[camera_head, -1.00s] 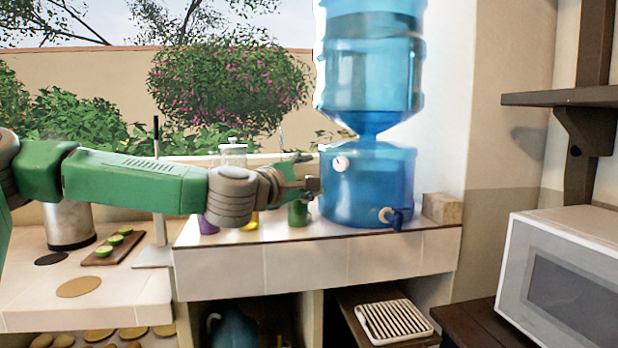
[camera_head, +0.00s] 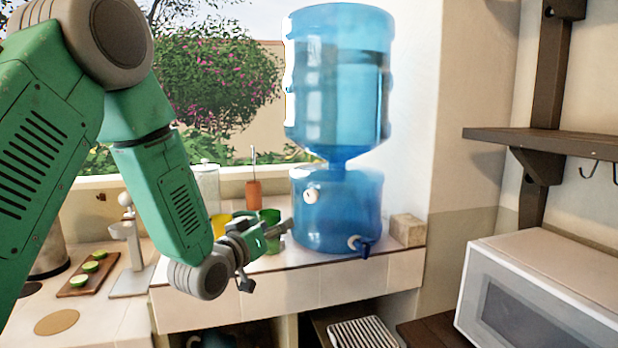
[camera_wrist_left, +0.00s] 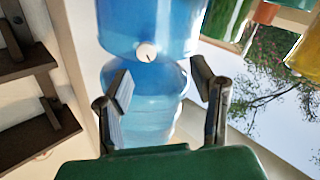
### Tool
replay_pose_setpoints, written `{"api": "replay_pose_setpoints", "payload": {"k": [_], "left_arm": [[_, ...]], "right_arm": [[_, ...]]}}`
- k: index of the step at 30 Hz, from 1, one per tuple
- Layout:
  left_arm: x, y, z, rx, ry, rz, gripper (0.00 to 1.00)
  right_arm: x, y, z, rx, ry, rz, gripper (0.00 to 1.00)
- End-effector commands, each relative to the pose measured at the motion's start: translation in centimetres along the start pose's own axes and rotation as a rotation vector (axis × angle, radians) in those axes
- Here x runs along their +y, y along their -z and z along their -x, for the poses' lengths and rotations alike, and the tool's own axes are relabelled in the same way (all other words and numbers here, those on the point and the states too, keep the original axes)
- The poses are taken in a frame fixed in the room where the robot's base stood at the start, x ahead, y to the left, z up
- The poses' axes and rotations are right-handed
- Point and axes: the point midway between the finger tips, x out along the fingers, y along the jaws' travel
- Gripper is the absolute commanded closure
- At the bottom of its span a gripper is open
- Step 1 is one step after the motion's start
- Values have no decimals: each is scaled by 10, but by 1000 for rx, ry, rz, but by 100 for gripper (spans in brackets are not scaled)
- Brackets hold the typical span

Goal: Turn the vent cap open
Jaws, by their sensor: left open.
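The vent cap (camera_head: 311,195) is a small round white cap on the front left of the blue water dispenser's base (camera_head: 345,212). It also shows in the left wrist view (camera_wrist_left: 146,52), with a small dark mark on its face. My left gripper (camera_head: 267,256) is open and empty, below and left of the cap, apart from it. In the left wrist view its two spread fingers (camera_wrist_left: 161,80) flank the dispenser, with the cap beyond them. My right gripper is not in view.
Green (camera_head: 270,229) and yellow (camera_head: 219,225) cups stand close behind my left gripper. A stone block (camera_head: 407,230) is right of the dispenser. A white microwave (camera_head: 545,292) stands at the right.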

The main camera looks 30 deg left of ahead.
Motion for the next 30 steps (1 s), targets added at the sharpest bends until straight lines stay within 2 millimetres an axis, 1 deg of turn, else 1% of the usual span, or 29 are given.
{"api": "replay_pose_setpoints", "payload": {"k": [1,4,7,11,14,17,24,27,30], "left_arm": [[6,12,3,-8,-26,-103,49],[11,21,7,-11,-70,-245,49],[15,25,9,-13,-97,-320,49],[16,26,5,-12,-108,-347,49],[17,25,-7,-12,-107,-346,49],[20,24,-26,-12,-107,-346,49],[25,24,-78,-10,-107,-344,49],[27,23,-96,-10,-106,-342,49],[29,23,-110,-10,-106,-343,49]], "right_arm": [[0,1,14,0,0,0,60],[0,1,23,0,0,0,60],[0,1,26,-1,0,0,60],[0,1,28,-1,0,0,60],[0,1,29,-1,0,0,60],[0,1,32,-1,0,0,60],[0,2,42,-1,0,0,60],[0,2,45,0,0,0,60],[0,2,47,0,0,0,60]]}}
